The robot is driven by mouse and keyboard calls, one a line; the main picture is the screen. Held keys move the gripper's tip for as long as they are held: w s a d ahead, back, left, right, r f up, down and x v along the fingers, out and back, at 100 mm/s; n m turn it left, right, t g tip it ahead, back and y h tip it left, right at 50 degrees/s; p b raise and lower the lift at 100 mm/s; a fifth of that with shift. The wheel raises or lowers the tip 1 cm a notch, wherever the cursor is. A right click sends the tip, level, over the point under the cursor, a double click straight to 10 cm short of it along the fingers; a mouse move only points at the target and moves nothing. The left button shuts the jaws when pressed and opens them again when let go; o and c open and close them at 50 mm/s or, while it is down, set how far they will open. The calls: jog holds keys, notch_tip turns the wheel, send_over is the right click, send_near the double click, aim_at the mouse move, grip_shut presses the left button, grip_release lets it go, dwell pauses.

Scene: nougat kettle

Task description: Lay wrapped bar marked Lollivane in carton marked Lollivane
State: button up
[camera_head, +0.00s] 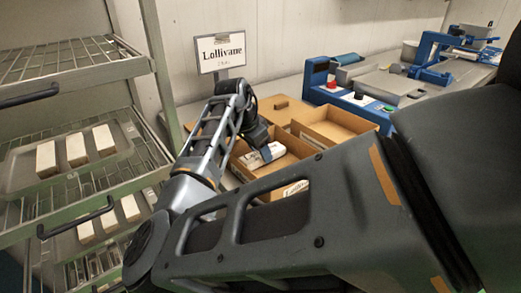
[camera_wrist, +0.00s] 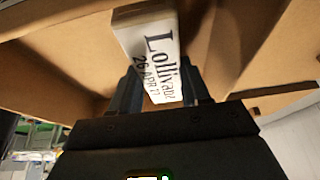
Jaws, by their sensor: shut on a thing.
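The white wrapped bar (camera_wrist: 150,45) reads Lollivane with a date line below in the wrist view. My gripper (camera_wrist: 160,98) is shut on it, one finger on each side. In the head view the bar (camera_head: 264,155) is at the open brown carton (camera_head: 285,142), whose front label reads Lollivane. The bar appears within the carton's opening, tilted; cardboard walls surround it in the wrist view. I cannot tell whether it touches the carton's floor. My arm hides part of the carton's left and front.
A second open carton (camera_head: 335,125) stands right behind. A Lollivane sign (camera_head: 222,50) stands at the back. A blue-framed machine (camera_head: 350,95) with buttons is at the right. A wire rack (camera_head: 75,70) at the left holds trays of several white bars (camera_head: 76,149).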

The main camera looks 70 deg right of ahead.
jog(key=shift+f, duration=0.2)
dwell(0.6)
jog(key=o, duration=1.6)
jog(key=shift+r+p, duration=3.2)
jog(key=shift+r, duration=0.8)
